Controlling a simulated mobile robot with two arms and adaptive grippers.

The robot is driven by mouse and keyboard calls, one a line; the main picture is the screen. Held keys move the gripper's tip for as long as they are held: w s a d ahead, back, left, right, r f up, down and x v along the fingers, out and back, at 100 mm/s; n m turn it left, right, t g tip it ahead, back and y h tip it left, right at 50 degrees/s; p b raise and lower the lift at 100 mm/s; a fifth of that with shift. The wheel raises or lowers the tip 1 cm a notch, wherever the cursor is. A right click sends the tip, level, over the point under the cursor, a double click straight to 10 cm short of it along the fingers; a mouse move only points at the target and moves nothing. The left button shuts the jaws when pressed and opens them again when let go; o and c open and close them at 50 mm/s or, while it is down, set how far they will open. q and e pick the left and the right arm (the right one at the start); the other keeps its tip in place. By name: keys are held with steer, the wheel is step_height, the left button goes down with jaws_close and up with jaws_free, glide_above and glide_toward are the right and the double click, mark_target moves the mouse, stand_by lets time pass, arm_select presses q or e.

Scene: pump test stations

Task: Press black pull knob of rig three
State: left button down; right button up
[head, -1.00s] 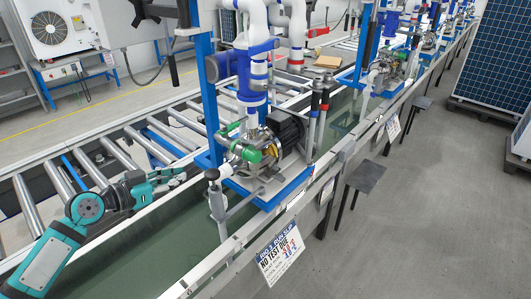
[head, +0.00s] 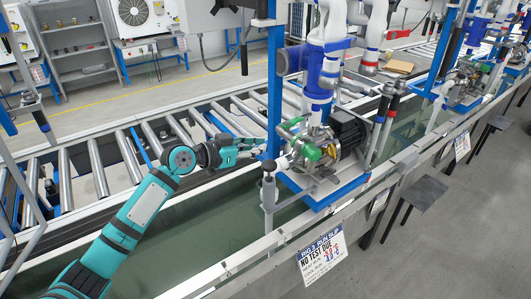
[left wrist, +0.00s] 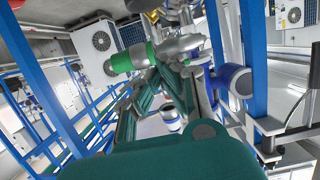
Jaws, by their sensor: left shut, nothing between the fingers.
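Rig three, marked by its slip sign (head: 321,256), has a pump (head: 322,145) with green fittings on a blue base. A dark grey knob-like cap (head: 268,166) tops a short post at its front left corner. I cannot tell whether that is the black pull knob; no other clear one shows. My left gripper (head: 258,145) is shut and empty, its tips close to the rig's blue upright, left of the green fittings and beyond the capped post. Contact cannot be told. In the left wrist view, a green fitting (left wrist: 121,62) shows beyond the teal gripper body. My right gripper is not in view.
A roller conveyor (head: 98,168) runs behind the green trough (head: 190,210). Red- and black-topped rods (head: 385,100) stand right of the pump. A dark stool-like plate (head: 424,190) stands in front of the line.

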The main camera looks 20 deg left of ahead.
mark_target(265, 166)
arm_select(q)
steer(key=x, duration=0.3)
steer(key=shift+d+f+p, duration=0.1)
steer(key=shift+f+p, duration=0.1)
steer(key=shift+p, duration=0.2)
step_height(265, 166, down, 2)
steer(key=shift+f, duration=0.8)
